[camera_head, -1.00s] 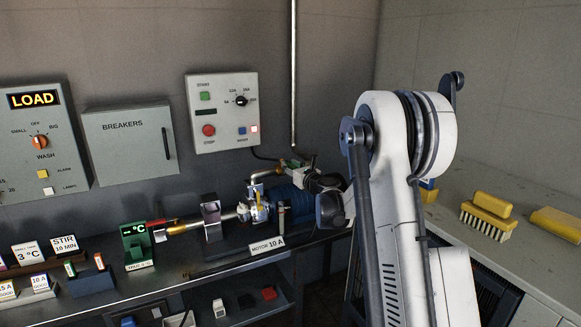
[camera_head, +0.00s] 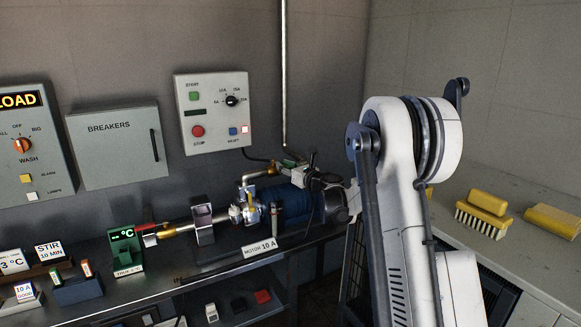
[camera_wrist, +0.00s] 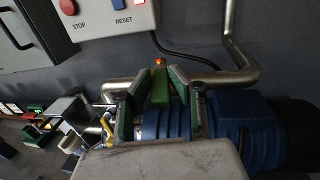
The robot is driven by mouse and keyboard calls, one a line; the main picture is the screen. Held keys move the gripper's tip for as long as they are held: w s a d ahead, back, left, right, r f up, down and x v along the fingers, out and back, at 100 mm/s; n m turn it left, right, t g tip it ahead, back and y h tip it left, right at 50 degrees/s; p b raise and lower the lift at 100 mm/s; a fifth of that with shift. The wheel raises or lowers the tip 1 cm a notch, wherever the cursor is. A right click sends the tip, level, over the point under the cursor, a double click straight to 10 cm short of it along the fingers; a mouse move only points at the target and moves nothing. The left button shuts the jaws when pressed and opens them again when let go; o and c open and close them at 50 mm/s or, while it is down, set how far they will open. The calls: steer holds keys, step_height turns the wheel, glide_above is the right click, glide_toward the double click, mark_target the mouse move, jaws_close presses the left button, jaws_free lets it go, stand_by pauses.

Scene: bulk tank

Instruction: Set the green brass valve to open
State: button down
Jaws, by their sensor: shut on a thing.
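The green valve's handle (camera_wrist: 159,87) stands upright in the middle of the wrist view, at a metal pipe above the blue motor. My gripper (camera_wrist: 157,98) has a finger on either side of it and is shut on the handle. In the head view my gripper (camera_head: 297,172) is small and dark above the motor, with a bit of the green handle (camera_head: 289,163) showing at its far side. The brass valve body is mostly hidden by my fingers. I cannot tell the valve's setting.
The blue motor (camera_head: 290,201) lies directly below my gripper. A bent pipe (camera_wrist: 238,62) runs close on the right in the wrist view. The control box (camera_head: 213,113) hangs on the wall above. A vertical pipe (camera_head: 284,70) and a black cable are also close.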

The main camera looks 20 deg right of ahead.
mark_target(285, 165)
steer(key=c, duration=1.6)
jaws_free()
step_height(285, 165, up, 10)
steer(key=shift+r, duration=0.1)
